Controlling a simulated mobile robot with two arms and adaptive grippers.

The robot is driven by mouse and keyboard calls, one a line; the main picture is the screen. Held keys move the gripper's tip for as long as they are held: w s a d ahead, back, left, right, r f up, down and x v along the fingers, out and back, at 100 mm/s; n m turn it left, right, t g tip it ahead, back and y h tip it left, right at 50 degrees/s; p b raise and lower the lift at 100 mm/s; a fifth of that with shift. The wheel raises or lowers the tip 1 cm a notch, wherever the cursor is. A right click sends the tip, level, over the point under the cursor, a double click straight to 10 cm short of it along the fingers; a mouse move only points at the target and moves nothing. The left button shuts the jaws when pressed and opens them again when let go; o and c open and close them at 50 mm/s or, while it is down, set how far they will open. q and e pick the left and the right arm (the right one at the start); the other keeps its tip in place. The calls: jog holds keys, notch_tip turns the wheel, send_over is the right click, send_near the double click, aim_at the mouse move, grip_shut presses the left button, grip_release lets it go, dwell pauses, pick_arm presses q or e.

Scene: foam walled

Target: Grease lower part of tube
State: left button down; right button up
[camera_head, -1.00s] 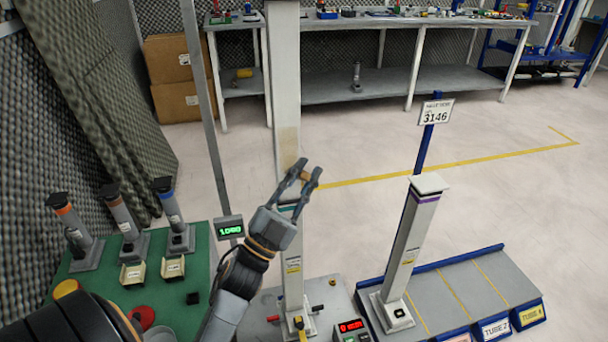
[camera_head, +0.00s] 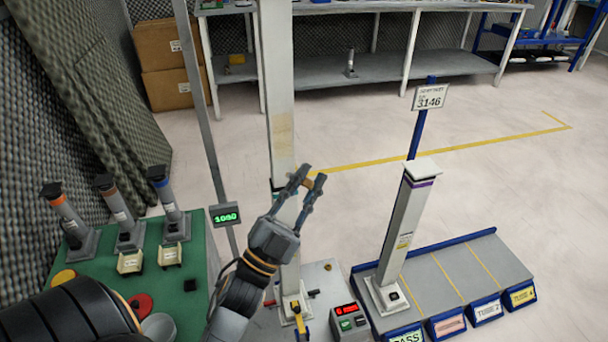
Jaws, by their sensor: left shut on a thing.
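A tall pale square tube (camera_head: 277,60) stands upright at centre on a grey base plate (camera_head: 320,280). A brownish-yellow smear marks its face above a dark teal band. My left gripper (camera_head: 308,182) is in front of the tube, near the band's height. It is shut on a small orange-brown piece, mostly hidden by the fingers. I cannot tell whether the piece touches the tube. My gripper and wrist hide part of the tube's lower section. My right gripper is not in view.
A shorter pale tube (camera_head: 409,222) with a purple band stands in a blue-edged rack (camera_head: 487,258) at right. A green table (camera_head: 195,262) at left holds several grey dispensers. A thin post with a green-lit display (camera_head: 225,216) stands close left of my arm. Floor behind is clear.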

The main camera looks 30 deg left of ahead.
pick_arm(q)
jog(key=shift+d, duration=0.1)
jog(key=shift+s+d, duration=1)
jog(key=shift+d, duration=0.05)
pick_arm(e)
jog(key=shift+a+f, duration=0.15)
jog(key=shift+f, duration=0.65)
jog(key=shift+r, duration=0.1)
pick_arm(q)
jog(key=shift+w, duration=0.1)
